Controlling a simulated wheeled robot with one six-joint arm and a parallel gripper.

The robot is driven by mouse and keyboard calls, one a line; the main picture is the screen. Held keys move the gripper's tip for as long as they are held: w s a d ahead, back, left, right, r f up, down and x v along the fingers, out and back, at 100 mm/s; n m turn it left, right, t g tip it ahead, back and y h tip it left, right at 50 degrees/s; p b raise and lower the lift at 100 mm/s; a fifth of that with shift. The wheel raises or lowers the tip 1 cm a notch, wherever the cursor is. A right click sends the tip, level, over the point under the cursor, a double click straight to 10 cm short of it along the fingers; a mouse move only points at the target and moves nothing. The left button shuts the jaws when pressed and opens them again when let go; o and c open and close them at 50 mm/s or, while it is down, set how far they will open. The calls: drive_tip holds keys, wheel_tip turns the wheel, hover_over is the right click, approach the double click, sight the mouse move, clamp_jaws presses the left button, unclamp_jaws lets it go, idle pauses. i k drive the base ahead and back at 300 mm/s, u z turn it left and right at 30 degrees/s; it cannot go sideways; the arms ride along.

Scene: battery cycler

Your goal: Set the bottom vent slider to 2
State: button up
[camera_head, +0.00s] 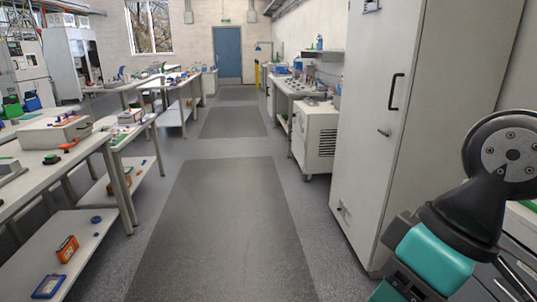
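A tall pale cabinet (375,165) stands at the right, seen at an angle. Low on its front is a small plate-like fitting (343,208), which may be the bottom vent slider. It is too small for me to read any marks or its setting. A dark fitting (371,5) shows at the top edge of the same front. Part of my arm shows at the right edge, in front of the cabinet's side. My gripper is out of view.
The cabinet has a black handle (396,92) and a small latch (384,132). A grey floor strip (225,230) runs clear down the middle. Cluttered benches (120,160) line the left. A wheeled white unit (318,140) stands beyond the cabinet. A blue door (228,52) is far back.

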sight(341, 209)
drive_tip(key=u, duration=0.65)
drive_tip(key=i, duration=4.15)
drive_tip(key=z, duration=1.1)
drive_tip(key=i, duration=0.8)
drive_tip(key=z, duration=0.3)
